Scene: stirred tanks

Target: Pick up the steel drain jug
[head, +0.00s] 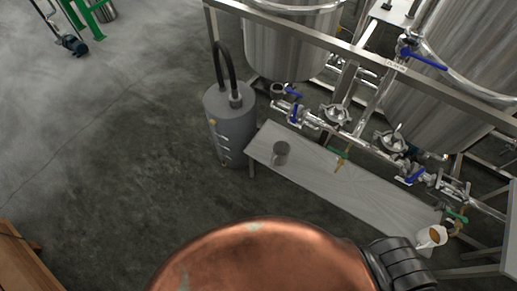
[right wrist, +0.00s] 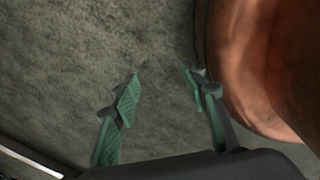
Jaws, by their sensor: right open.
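A small grey metal jug (head: 281,152) stands upright on the left part of a low grey bench (head: 340,185) in the head view. It looks like the steel drain jug; its handle is not clear at this size. My right gripper (right wrist: 160,88) shows in the right wrist view with its green-padded fingers apart and nothing between them. I see no fingers of either gripper in the head view. My left gripper is not in view.
Steel tanks (head: 290,45) stand behind the bench, with pipes and blue-handled valves above it. A grey cylinder (head: 232,125) with a black hose stands at the bench's left end. A white jug (head: 432,238) is at its right end. Open floor lies at left.

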